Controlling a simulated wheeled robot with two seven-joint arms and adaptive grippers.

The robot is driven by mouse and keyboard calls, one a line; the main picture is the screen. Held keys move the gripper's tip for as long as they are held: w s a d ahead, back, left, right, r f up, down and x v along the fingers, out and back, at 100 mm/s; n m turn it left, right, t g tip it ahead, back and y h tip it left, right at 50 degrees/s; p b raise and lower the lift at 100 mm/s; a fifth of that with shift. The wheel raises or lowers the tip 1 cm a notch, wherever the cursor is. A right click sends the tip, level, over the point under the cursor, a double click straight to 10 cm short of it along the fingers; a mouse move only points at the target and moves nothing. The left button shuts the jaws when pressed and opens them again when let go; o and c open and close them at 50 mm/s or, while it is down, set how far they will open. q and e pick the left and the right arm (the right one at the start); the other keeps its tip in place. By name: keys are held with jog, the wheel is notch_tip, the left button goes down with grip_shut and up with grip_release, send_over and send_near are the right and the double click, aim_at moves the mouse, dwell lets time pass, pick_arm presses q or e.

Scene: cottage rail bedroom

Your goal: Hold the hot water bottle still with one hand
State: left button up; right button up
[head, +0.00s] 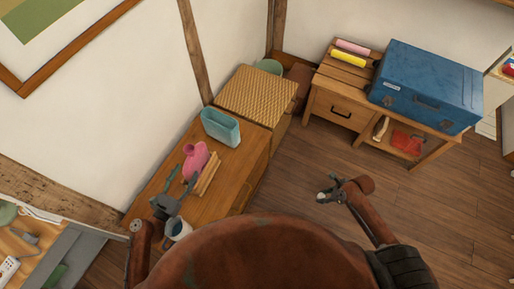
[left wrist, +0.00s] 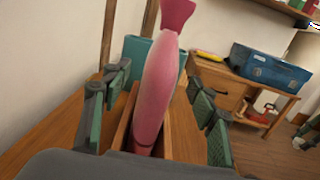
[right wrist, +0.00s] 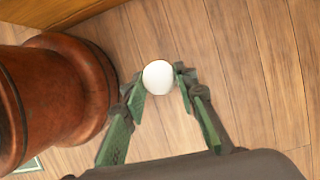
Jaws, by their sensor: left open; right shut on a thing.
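The pink hot water bottle (head: 194,160) stands upright in a slotted wooden stand (head: 208,174) on the long wooden bench top. In the left wrist view the bottle (left wrist: 156,95) rises with its flared neck at the top. My left gripper (head: 178,185) is open, with its green-padded fingers on either side of the bottle; a gap shows on both sides. My right gripper (head: 328,192) is out over the floor, shut on a small round white thing (right wrist: 158,77), held between its fingertips.
A teal open container (head: 221,128) stands behind the bottle. A light blue mug (head: 178,229) is at the near end of the bench (head: 246,168). A woven-top chest (head: 256,97) adjoins the far end. A blue case (head: 427,85) sits on a side table. The wooden floor is clear between.

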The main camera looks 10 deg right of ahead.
aim_at(194, 158)
pick_arm(q)
jog(key=shift+w+f, duration=0.15)
jog(key=shift+f, duration=0.2)
jog(key=shift+w+d+r, duration=0.1)
jog(key=shift+x, duration=1.1)
jog(key=x, duration=0.4)
jog(key=shift+d+r, duration=0.1)
jog(key=shift+r, duration=0.2)
jog(key=shift+w+d, duration=0.3)
jog(key=shift+w, duration=0.05)
